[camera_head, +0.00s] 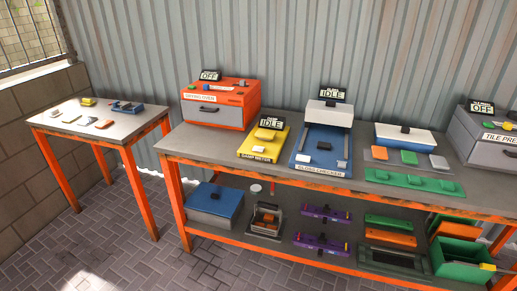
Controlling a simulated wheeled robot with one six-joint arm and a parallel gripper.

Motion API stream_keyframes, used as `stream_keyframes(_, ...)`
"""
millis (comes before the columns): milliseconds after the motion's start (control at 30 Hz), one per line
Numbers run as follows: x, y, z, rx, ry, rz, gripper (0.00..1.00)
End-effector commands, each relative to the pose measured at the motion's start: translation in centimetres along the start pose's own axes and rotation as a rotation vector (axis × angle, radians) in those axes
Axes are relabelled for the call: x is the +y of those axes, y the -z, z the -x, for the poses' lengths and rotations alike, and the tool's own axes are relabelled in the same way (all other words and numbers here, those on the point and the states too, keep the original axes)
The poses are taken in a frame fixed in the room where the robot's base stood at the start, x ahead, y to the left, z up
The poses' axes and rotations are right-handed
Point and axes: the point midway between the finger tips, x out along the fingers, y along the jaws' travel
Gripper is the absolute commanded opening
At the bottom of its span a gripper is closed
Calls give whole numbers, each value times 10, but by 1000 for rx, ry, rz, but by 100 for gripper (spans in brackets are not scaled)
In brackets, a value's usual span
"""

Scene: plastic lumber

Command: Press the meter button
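The yellow meter (246,148) sits on the long workbench, left of middle. Its front label seems to read "DAMP METER". A black sign (271,123) reading "IDLE" stands at its back. A small pale piece (259,149) and a dark piece (267,135) show on its top; I cannot tell which part is the button. My gripper is not in view.
An orange drying oven (228,116) stands left of the meter and a blue checker (305,153) right of it, both on the grey workbench (192,140). A lower shelf holds bins and tools. A smaller table (120,127) stands left; paved floor (110,240) is clear in front.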

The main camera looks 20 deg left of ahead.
Motion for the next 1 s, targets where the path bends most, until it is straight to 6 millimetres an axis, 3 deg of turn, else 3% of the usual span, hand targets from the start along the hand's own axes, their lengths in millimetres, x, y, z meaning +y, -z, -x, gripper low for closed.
stream_keyframes(233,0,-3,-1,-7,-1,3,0)
stream_keyframes(1000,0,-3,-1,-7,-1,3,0)
